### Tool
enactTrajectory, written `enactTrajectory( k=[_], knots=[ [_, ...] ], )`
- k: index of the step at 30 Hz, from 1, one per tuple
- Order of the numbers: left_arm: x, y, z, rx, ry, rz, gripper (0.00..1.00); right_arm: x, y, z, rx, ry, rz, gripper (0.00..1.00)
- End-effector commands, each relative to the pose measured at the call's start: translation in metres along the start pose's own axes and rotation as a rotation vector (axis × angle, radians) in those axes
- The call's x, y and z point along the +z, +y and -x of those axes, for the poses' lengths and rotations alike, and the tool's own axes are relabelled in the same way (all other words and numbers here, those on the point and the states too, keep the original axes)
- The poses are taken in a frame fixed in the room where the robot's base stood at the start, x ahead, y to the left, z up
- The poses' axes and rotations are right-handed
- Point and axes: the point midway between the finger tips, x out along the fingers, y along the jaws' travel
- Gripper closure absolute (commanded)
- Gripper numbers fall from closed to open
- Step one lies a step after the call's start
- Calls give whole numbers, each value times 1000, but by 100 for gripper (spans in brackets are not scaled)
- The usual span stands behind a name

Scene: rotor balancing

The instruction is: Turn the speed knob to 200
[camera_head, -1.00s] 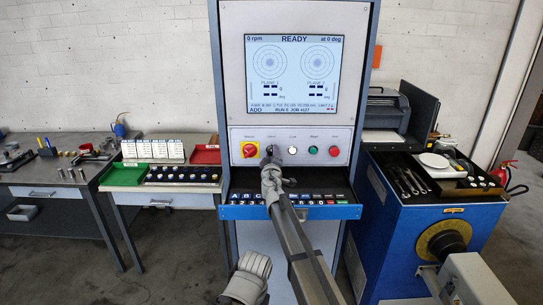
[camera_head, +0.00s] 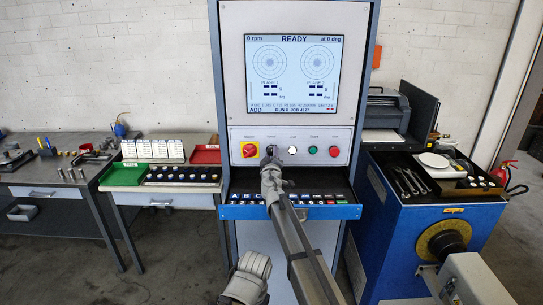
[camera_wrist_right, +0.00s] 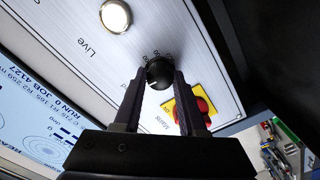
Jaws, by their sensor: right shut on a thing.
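The black speed knob (camera_wrist_right: 159,73) sits on the silver control panel, with small scale marks beside it that I cannot read. My right gripper (camera_wrist_right: 160,82) has its two fingers on either side of the knob, shut on it. In the head view the right gripper (camera_head: 270,160) is at the panel, between the red mains switch (camera_head: 250,150) and the white lamp button (camera_head: 292,150), and mostly hides the knob. The screen (camera_head: 294,75) shows READY and 0 rpm.
The red mains switch on its yellow plate (camera_wrist_right: 180,108) is close beside the right fingers. Green (camera_head: 313,150) and red (camera_head: 334,151) buttons are farther right. A blue keyboard drawer (camera_head: 240,212) juts out below the panel, under the right arm.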

Motion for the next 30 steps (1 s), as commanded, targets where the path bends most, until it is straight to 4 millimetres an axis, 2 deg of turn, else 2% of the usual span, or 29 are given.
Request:
enactTrajectory(
  k=[15,30],
  knots=[
    [0,0,0,0,0,0,50,0,-1,0,-1,1,-393,100],
    [0,0,0,0,0,0,50,0,-1,0,-1,1,-558,100]
  ],
)
